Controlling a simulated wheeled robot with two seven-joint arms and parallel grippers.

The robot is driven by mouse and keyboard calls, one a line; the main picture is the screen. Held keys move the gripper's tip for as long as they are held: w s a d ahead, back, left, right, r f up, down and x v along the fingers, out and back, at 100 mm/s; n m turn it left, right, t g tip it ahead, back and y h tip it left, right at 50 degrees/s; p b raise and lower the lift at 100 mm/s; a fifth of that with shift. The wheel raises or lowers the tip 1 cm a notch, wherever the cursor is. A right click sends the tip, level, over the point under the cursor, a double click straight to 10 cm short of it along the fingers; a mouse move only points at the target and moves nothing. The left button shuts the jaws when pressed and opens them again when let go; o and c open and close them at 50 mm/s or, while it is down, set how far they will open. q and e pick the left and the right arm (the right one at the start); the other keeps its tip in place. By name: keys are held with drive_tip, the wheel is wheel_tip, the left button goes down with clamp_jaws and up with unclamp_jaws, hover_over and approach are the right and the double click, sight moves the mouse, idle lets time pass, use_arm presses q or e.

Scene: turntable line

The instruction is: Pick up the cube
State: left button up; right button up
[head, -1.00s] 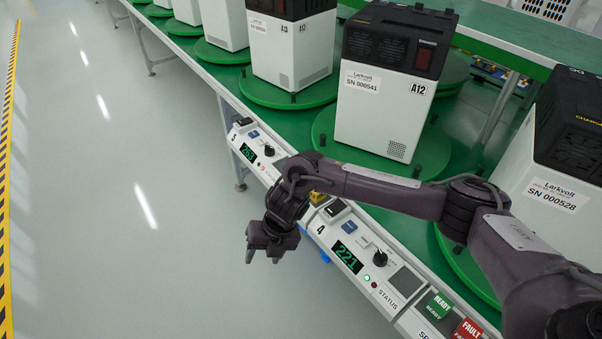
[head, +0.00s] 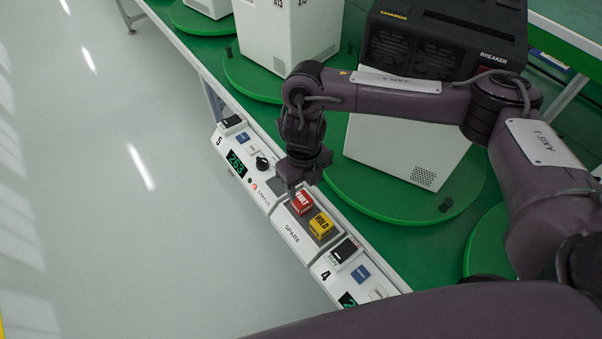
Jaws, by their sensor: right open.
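A red cube (head: 302,203) with white lettering sits on the white control strip, on the section marked SPARE (head: 292,232). A yellow cube marked HOLD (head: 321,224) sits beside it, toward the lower right. My right gripper (head: 306,182) is open just above and behind the red cube in the picture, near its upper edge. I cannot tell whether the fingers touch the cube. The far side of the red cube is partly hidden by the gripper. My left gripper is not in view.
A large white and black unit (head: 405,150) stands on a green turntable (head: 365,195) behind the strip, partly hidden by my right arm. Open floor (head: 130,230) lies at left.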

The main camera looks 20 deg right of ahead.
sight(302, 198)
drive_tip(key=shift+w+d+f, duration=0.15)
drive_tip(key=shift+w+f, duration=0.1)
drive_tip(key=shift+w, duration=0.2)
drive_tip(key=shift+f, duration=0.35)
drive_tip(key=shift+s+a+f+b, duration=0.15)
drive_tip(key=shift+s+f+b, duration=0.15)
drive_tip(key=shift+f, duration=0.3)
drive_tip(key=shift+s+a+f+b, duration=0.2)
drive_tip(key=shift+s+f, duration=0.1)
drive_tip(key=shift+f, duration=0.25)
drive_tip(key=f, duration=0.2)
drive_tip(key=shift+w+f, duration=0.3)
drive_tip(key=shift+f, duration=0.05)
drive_tip(key=shift+d+f, duration=0.1)
drive_tip(key=shift+f, duration=0.5)
drive_tip(key=c, duration=0.6)
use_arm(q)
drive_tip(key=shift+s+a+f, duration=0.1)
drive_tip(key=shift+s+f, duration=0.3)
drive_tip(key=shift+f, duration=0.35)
use_arm(e)
drive_tip(key=shift+c, duration=0.8)
drive_tip(key=shift+r, duration=0.1)
